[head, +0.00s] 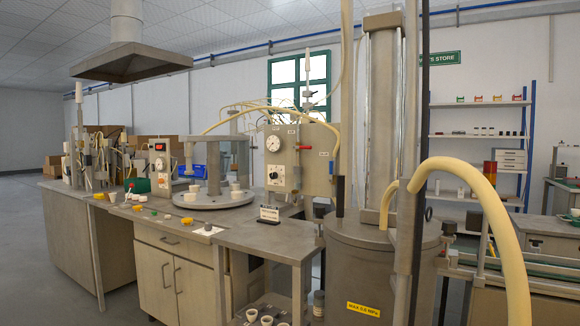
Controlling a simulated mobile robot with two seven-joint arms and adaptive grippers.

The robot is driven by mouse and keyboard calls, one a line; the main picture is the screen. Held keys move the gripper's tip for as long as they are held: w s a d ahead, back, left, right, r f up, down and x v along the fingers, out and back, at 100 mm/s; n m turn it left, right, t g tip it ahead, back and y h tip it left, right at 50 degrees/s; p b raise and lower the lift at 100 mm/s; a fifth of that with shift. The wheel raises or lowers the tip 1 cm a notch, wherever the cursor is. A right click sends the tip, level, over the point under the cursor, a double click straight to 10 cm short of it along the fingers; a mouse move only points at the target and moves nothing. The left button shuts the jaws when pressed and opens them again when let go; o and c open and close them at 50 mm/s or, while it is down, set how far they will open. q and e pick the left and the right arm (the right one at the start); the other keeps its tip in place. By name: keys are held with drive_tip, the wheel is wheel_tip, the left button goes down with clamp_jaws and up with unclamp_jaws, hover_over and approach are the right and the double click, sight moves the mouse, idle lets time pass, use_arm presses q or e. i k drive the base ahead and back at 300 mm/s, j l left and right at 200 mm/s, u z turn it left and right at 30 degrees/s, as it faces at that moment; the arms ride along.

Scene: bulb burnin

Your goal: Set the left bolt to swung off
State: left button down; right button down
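A grey cylindrical vessel (350,270) with a yellow label (363,309) reading MAX 0.6 MPa stands in the right foreground. Its flat lid (362,231) is on top. A dark upright rod (340,193) stands at the left edge of the lid; it looks like the left bolt, upright, but its lower end and any nut are too small to make out. Another dark upright piece (428,213) shows at the right of the lid, partly behind a pale pole. Neither of my grippers is in view.
A thick cream hose (510,270) arches across the right foreground. A tall grey column (382,110) rises behind the lid. Left of the vessel is a grey side table (265,236) with a small sign (269,214). A round turntable (213,201) stands farther back. Open floor lies at far left.

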sight(319, 211)
drive_tip(key=i+j+z, duration=0.65)
drive_tip(key=j, duration=0.25)
drive_tip(key=j+z, duration=0.25)
drive_tip(key=i+j+z, duration=0.2)
drive_tip(key=j, duration=0.25)
drive_tip(key=j+z, duration=0.25)
drive_tip(key=j, duration=0.15)
